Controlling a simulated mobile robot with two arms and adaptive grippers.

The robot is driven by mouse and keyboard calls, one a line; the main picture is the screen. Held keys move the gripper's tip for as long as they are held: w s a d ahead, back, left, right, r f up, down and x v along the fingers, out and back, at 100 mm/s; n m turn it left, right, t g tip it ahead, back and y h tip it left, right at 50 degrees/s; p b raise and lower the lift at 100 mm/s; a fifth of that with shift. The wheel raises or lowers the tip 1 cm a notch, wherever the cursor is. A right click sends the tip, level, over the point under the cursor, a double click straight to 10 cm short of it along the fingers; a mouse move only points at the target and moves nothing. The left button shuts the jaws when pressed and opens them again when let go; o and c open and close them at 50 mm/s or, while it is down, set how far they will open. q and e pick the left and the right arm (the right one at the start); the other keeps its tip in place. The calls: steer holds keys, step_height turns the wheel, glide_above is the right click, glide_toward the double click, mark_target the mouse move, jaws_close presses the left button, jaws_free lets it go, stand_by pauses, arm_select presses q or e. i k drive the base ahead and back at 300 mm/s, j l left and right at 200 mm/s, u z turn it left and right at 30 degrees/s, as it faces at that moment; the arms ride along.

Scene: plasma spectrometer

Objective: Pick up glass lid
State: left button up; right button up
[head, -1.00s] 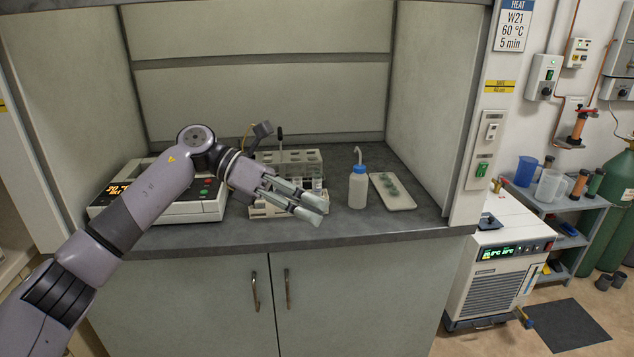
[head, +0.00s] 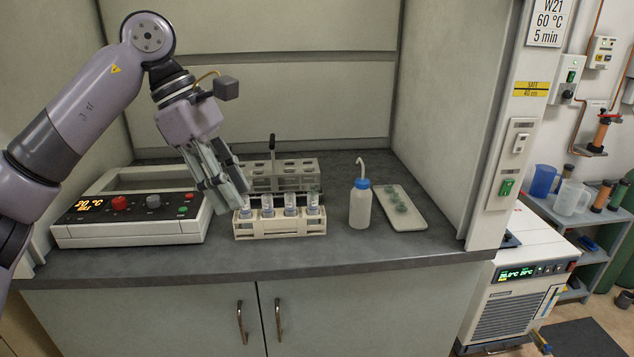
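Several small round greenish glass pieces, which look like the glass lids (head: 396,199), lie on a white tray (head: 415,221) at the right of the bench. Several clear vials (head: 267,207) stand in a cream front rack (head: 275,231); whether they carry lids is too small to tell. My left gripper (head: 234,203) points down at the left end of this rack, fingers apart with nothing seen between them. Its fingertips are close to the leftmost vial (head: 245,212) and partly cover that end; contact cannot be told. My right gripper is not in view.
A hotplate device (head: 130,215) with a lit display stands left of the rack. A grey rack (head: 290,174) with a dark upright handle is behind. A blue-capped wash bottle (head: 360,206) stands between the front rack and the tray. The bench front (head: 330,257) is clear.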

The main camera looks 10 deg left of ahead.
mark_target(312, 192)
steer(key=i, duration=1.05)
